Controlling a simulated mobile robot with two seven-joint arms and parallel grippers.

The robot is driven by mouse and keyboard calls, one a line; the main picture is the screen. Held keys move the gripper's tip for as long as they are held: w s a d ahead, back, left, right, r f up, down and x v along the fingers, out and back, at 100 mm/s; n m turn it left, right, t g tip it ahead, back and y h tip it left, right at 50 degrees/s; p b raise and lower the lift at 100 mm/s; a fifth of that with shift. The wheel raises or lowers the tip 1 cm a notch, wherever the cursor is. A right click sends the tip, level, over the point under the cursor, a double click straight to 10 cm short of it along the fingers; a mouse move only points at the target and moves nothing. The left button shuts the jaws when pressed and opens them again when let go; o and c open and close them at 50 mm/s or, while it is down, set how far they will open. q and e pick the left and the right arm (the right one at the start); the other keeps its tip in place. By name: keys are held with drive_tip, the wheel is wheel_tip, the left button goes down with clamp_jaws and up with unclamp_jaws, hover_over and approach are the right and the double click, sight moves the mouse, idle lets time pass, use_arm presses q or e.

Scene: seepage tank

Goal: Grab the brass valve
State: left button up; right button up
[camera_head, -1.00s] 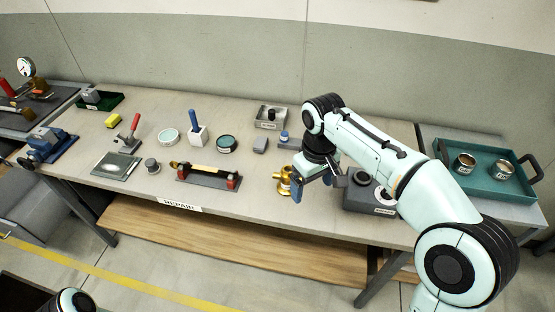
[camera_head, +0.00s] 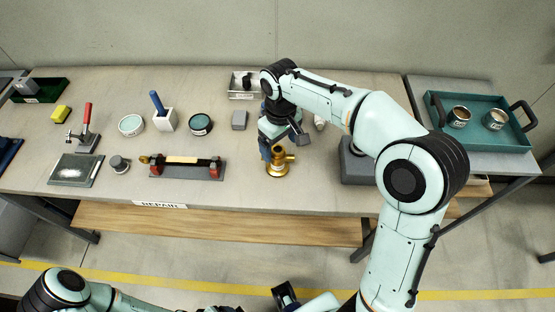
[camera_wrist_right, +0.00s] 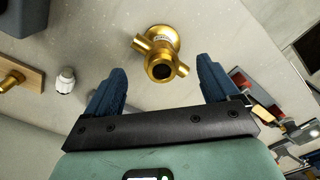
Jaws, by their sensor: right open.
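The brass valve (camera_head: 277,167) stands upright on the workbench near its front edge, with side ports at its top. It also shows in the right wrist view (camera_wrist_right: 161,50), ahead of the fingers and roughly centred between them. My right gripper (camera_head: 284,146) is just above and behind the valve in the head view. In the right wrist view its two blue fingers (camera_wrist_right: 160,78) are spread wide with nothing between them. My left arm runs along the bottom edge of the head view; its jaws cannot be made out.
Left of the valve is a rack with red end blocks (camera_head: 186,168). A dark grey box (camera_head: 356,165) stands to the right. A teal tray with cans (camera_head: 480,138) is on the side table.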

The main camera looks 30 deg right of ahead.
sight(278, 150)
drive_tip(key=f, duration=0.5)
drive_tip(key=shift+w+a+f, duration=0.1)
drive_tip(key=shift+w+f, duration=0.2)
drive_tip(key=shift+w, duration=0.05)
drive_tip(key=shift+c, duration=0.3)
drive_tip(key=c, duration=1.4)
